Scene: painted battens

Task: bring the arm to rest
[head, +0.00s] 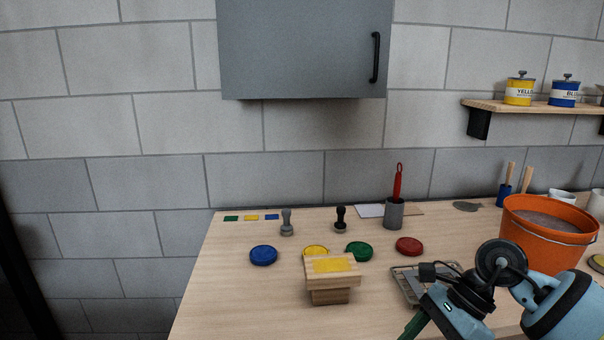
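My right arm (565,305) comes in from the lower right, light blue with dark joints. Its forearm bends at a black round joint, and the hand part points down and to the left over the table's front right. A dark and green piece (413,324) shows at its lower end, cut off by the bottom edge; I cannot tell whether it is a finger or something held. The fingertips are not clearly visible. My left gripper is out of view.
A wooden block stand with a yellow top (333,266) is on the table (230,300). Around it are blue (263,255), green (359,251) and red (409,246) discs. An orange bucket (545,235) stands behind my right arm. A grey cabinet (300,50) hangs above. The table's left front is clear.

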